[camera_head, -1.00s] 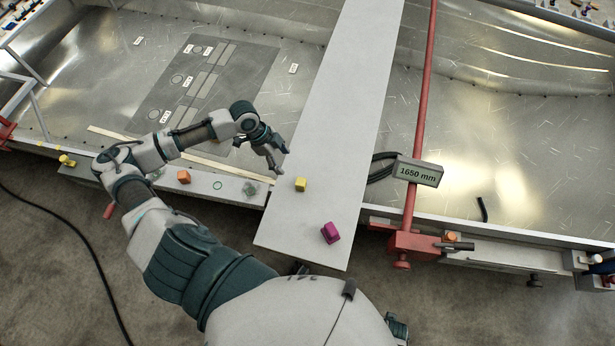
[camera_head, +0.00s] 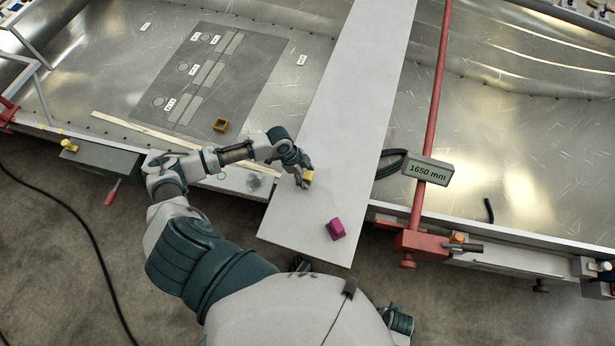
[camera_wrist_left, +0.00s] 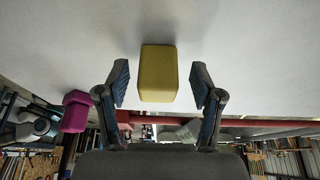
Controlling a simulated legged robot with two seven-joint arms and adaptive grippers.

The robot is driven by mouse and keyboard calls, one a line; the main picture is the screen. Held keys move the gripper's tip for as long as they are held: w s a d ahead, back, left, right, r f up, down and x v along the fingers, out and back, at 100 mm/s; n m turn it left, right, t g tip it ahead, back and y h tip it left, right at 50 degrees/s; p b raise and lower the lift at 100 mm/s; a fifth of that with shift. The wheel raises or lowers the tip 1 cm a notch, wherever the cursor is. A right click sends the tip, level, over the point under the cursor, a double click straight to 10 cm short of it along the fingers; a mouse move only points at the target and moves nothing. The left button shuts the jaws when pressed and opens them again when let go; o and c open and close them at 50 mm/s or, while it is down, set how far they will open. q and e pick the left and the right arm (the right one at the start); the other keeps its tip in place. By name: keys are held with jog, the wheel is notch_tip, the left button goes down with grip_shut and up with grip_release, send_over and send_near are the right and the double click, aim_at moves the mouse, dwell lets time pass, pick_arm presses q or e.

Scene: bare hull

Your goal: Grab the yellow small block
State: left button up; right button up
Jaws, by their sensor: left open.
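The yellow small block (camera_head: 308,176) sits on the light grey plank (camera_head: 340,120). My left gripper (camera_head: 304,182) is at the block, close beside it in the head view. In the left wrist view the yellow block (camera_wrist_left: 158,73) stands between the two open fingers of my left gripper (camera_wrist_left: 160,85), with a gap on each side. The fingers partly cover the block in the head view. My right gripper is not seen.
A magenta block (camera_head: 335,229) lies on the plank nearer to me, and it also shows in the left wrist view (camera_wrist_left: 75,111). A red bar (camera_head: 432,110) with a "1650 mm" box (camera_head: 427,171) stands right of the plank.

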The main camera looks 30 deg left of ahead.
pick_arm(q)
jog(key=shift+a+f, duration=0.15)
jog(key=shift+d, duration=0.45)
jog(key=c, duration=0.8)
jog(key=shift+d+r, duration=0.15)
jog(key=shift+r, duration=0.05)
jog(key=c, duration=0.4)
jog(key=shift+c, duration=0.2)
